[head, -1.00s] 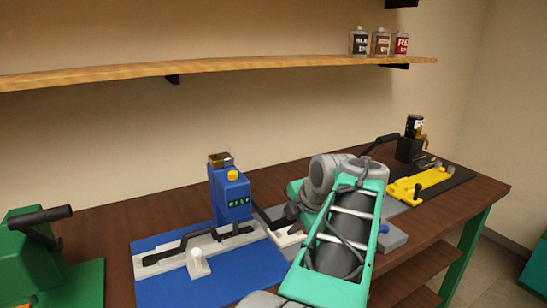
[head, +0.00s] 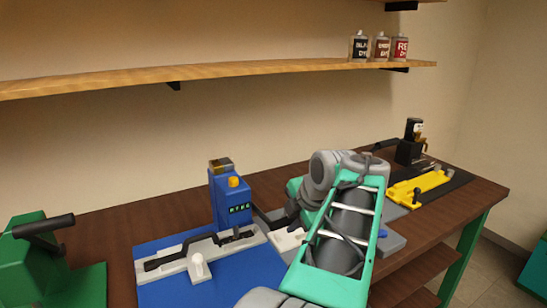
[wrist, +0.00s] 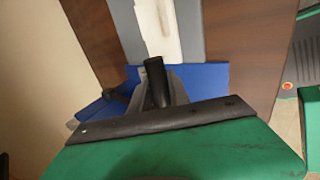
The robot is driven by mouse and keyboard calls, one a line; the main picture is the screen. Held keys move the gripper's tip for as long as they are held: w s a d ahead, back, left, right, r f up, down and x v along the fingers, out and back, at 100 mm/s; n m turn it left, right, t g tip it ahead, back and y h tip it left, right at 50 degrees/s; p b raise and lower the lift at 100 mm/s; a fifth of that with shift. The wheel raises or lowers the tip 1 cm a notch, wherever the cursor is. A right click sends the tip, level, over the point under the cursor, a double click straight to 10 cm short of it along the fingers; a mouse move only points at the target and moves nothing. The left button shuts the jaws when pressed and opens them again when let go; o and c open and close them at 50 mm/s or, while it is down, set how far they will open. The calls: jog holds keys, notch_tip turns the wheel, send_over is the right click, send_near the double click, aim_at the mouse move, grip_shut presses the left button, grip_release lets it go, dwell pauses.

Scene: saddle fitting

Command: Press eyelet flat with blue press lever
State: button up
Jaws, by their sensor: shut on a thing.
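The blue press (head: 229,200) stands on a blue mat (head: 235,280) in the head view, with an orange knob on its front. Its dark lever (head: 262,216) reaches from the press to the right, toward my gripper (head: 284,222). In the wrist view my gripper (wrist: 165,98) is shut on the black lever handle (wrist: 154,72). A pale strip with a dark strap (head: 205,248) lies in front of the press. I cannot make out the eyelet. My arm hides part of the bench near the gripper.
A green press (head: 32,255) with a black handle stands at left. A yellow fixture (head: 420,187) and a black press (head: 411,145) are at the far right of the brown bench (head: 105,228). A wooden shelf (head: 230,72) with several bottles runs above. A grey plate is partly behind my arm.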

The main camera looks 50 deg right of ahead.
jog(key=shift+w+d+r+p, duration=0.15)
jog(key=shift+r+p, duration=0.8)
jog(key=shift+r, duration=0.55)
jog(key=w+d+r+p, duration=0.2)
jog(key=w+r+p, duration=0.4)
jog(key=r, duration=0.4)
jog(key=shift+w+r+p, duration=0.15)
jog(key=shift+r+p, duration=0.15)
jog(key=shift+p, duration=0.35)
jog(key=shift+o, duration=0.4)
jog(key=shift+w+r, duration=0.15)
jog(key=shift+r, duration=0.1)
jog(key=shift+o, duration=0.3)
jog(key=shift+d+r, duration=0.1)
jog(key=o, duration=0.7)
jog(key=shift+w, duration=0.1)
jog(key=shift+c, duration=0.2)
jog(key=shift+o, duration=0.4)
